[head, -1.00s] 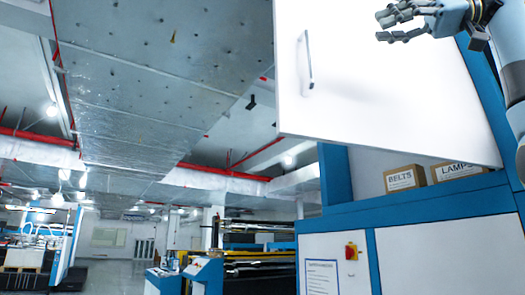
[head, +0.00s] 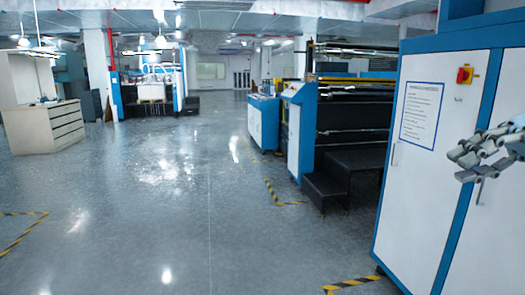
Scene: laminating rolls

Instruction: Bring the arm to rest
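My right gripper (head: 462,165) is at the right edge, in front of the white door of the blue-framed cabinet (head: 483,222). Its grey fingers point left and are spread apart, with nothing between them. Whether it touches the door cannot be told. The rest of my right arm is cut off by the picture edge. My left gripper is not in view. The cabinet's upper part is out of the picture.
A notice sheet (head: 419,115) and a red-yellow switch (head: 464,75) are on the cabinet. A laminating machine (head: 350,120) with dark steps (head: 343,178) stands beyond. A drawer unit (head: 48,127) is at left. The grey floor (head: 160,210) between is clear.

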